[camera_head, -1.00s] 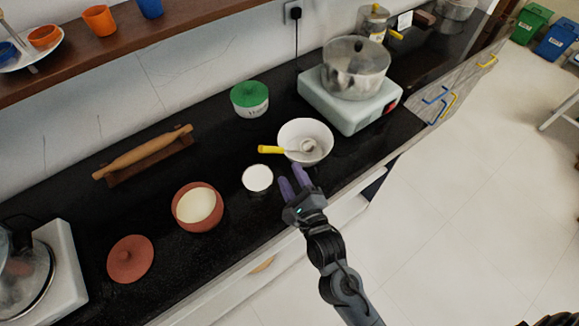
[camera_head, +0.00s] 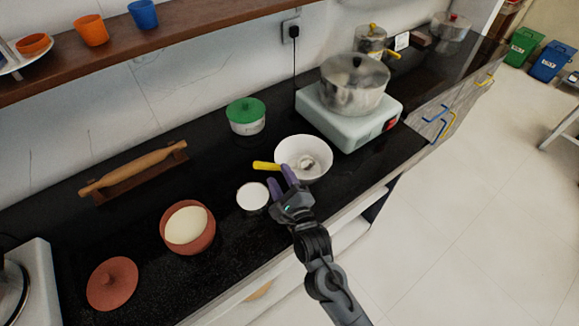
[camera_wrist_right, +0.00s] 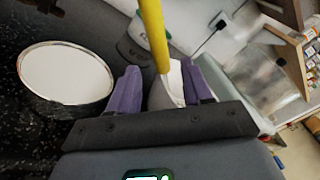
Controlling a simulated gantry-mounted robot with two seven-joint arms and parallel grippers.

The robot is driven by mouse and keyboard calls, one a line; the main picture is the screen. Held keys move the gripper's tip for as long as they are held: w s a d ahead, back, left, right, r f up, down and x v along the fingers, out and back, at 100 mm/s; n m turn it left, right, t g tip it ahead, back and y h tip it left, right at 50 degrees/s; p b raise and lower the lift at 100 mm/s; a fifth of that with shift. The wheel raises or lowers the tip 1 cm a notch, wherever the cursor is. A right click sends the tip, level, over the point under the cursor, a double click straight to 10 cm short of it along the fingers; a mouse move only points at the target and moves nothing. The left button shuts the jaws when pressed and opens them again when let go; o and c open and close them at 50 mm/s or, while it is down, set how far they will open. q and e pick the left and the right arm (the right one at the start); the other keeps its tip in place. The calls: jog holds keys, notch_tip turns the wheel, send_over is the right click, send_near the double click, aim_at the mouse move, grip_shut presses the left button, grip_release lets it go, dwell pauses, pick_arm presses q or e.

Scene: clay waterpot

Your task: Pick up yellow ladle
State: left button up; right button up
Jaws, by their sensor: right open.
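The yellow ladle (camera_head: 266,166) rests in a white bowl (camera_head: 318,146), its yellow handle sticking out over the left rim and its bowl end inside. My right gripper (camera_head: 281,181) is open just in front of the handle and the bowl's near left side. In the right wrist view, the yellow handle (camera_wrist_right: 154,32) runs down from the top between the two purple fingers (camera_wrist_right: 163,88), beyond the fingertips as far as I can tell. Part of the white bowl (camera_wrist_right: 168,90) shows between the fingers. My left gripper is not in view.
A small cup with white contents (camera_head: 252,196) stands just left of my right gripper. A clay pot (camera_head: 188,248), a clay lid (camera_head: 112,283), a green-lidded container (camera_head: 246,116), a rolling pin (camera_head: 134,170) and a stove with a steel pot (camera_head: 354,86) stand on the black counter.

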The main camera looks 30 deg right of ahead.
aim_at(276, 167)
jog(key=w, duration=0.3)
jog(key=w+b, duration=0.1)
jog(key=shift+w+d, duration=0.2)
jog(key=shift+d, duration=0.1)
jog(key=shift+c, duration=0.3)
grip_shut()
